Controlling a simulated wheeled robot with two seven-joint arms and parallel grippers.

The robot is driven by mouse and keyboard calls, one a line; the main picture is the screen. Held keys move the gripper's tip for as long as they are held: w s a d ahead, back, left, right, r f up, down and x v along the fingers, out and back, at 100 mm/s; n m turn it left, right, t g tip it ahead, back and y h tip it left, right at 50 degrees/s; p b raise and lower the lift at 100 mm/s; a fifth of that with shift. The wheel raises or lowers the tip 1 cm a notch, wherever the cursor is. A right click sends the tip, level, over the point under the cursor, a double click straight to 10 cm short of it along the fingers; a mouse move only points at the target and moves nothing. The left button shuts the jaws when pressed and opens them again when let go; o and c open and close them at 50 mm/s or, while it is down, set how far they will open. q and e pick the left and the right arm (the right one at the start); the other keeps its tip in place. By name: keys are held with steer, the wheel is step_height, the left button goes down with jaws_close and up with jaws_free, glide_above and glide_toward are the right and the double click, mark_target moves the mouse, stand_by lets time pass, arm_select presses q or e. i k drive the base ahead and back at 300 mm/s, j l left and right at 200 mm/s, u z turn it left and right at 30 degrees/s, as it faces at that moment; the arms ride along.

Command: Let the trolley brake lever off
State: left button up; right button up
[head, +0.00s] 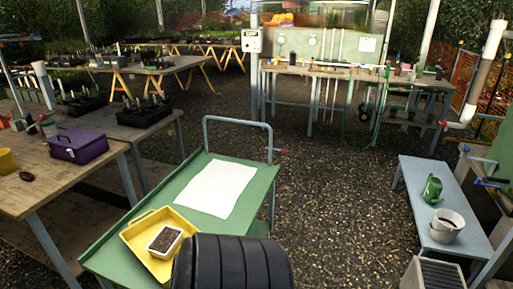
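The trolley (190,213) has a green top and stands in front of me, angled away to the right. Its grey-blue tubular handle (238,119) rises at the far end. A small red-tipped lever (281,150) sticks out to the right from the right post of the handle, roughly level; it looks like the brake lever. It is too small to tell its exact setting. Neither of my grippers is in view.
A white sheet (216,189) and a yellow tray (139,240) with a soil-filled tub (165,241) lie on the trolley. A black ribbed shape hides its near right corner. A wooden bench (80,185) stands left, a blue-grey bench (432,195) right. Gravel (335,190) right of the trolley is clear.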

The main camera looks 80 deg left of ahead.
mark_target(282, 150)
steer(key=i+j+u, duration=0.1)
steer(key=i+u, duration=0.15)
steer(key=u, duration=0.2)
steer(key=i+u, duration=0.25)
steer(key=u, duration=0.2)
steer(key=i+u, duration=0.25)
steer(key=u, duration=0.2)
steer(key=i+l+u, duration=0.15)
steer(key=u, duration=0.3)
steer(key=i+u, duration=0.4)
steer(key=i+l+u, duration=0.15)
steer(key=u, duration=0.25)
steer(key=i+l+u, duration=0.25)
steer(key=i+u, duration=0.15)
